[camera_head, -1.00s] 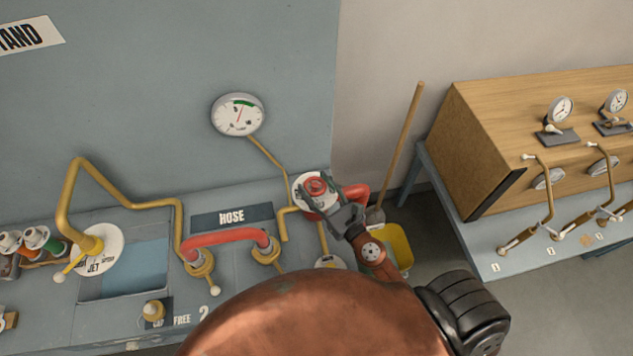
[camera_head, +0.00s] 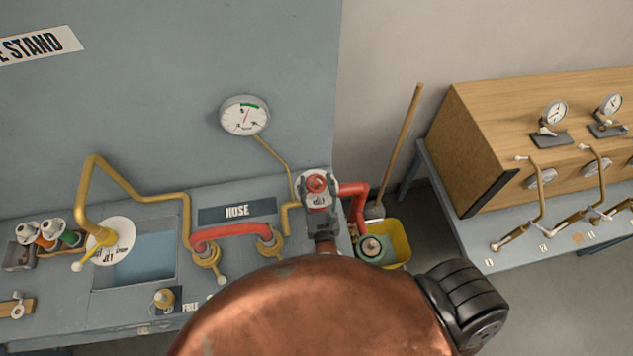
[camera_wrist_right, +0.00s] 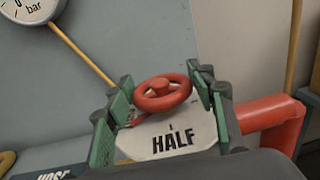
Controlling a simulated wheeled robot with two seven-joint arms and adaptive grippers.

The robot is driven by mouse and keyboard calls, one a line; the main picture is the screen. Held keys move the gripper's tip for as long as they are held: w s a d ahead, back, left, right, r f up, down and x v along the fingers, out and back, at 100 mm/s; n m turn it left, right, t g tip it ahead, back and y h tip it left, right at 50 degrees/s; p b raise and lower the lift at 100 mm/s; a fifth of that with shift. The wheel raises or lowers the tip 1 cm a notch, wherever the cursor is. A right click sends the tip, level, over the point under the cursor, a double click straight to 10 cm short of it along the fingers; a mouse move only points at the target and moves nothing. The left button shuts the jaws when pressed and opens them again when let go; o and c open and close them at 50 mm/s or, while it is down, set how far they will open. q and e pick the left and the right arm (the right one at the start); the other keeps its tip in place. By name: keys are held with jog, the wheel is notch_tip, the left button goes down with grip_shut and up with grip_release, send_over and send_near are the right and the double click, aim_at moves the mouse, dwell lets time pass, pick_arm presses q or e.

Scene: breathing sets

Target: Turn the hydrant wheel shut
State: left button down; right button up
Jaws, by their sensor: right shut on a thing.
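The red hydrant wheel (camera_head: 317,183) stands at the right end of the blue-grey bench, above a plate. In the right wrist view the wheel (camera_wrist_right: 162,93) sits between green-padded fingers, and the plate (camera_wrist_right: 174,143) below it reads HALF. My right gripper (camera_head: 318,192) is shut on the wheel, one finger on each side. Its fingers and wrist hide part of the plate in the head view. A red pipe (camera_head: 358,196) leaves the hydrant to the right. My left gripper is not in view.
A pressure gauge (camera_head: 245,116) hangs on the wall behind. A red hose (camera_head: 230,231) and brass pipe (camera_head: 140,197) lie to the left. A yellow bucket (camera_head: 397,242) stands on the floor at right, near a broom handle (camera_head: 405,130). Another bench (camera_head: 550,240) stands further right.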

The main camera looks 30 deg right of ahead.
dwell(0.3)
jog(key=o, duration=1.2)
jog(key=v, duration=1.2)
jog(key=shift+a, duration=0.1)
